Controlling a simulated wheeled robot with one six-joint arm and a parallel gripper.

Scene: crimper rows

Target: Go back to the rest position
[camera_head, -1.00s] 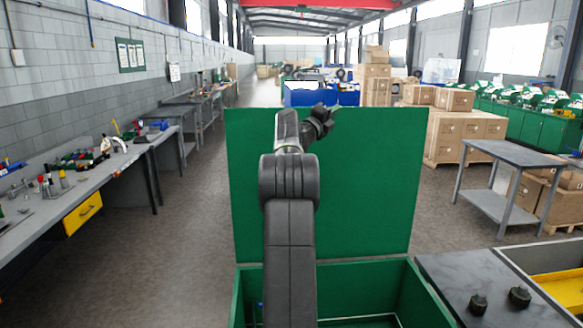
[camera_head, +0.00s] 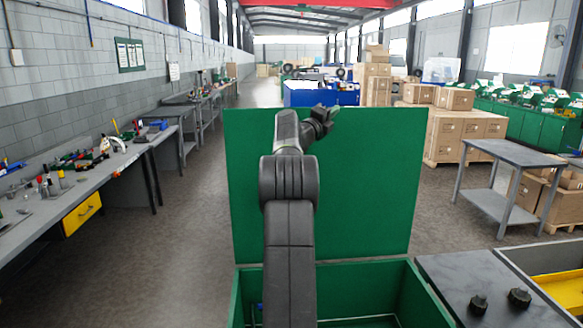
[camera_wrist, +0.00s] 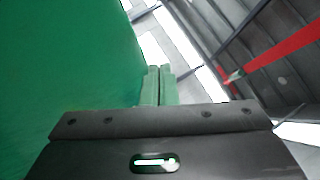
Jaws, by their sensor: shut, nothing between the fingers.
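My gripper (camera_head: 333,112) is at the end of my raised arm in the head view, in front of the upper part of the upright green panel (camera_head: 365,180). In the wrist view my gripper (camera_wrist: 159,72) shows two pale green fingers close together, with nothing between them. The green panel (camera_wrist: 65,60) fills the left of the wrist view. The roof beams and a red girder show on the right.
Below the panel is an open green box (camera_head: 425,295), partly hidden by my arm. Beside it, a dark surface (camera_head: 455,275) bears two black knobs. A workbench (camera_head: 75,195) with tools runs along the left wall. A grey table (camera_head: 510,152) stands right, near stacked cartons (camera_head: 465,135).

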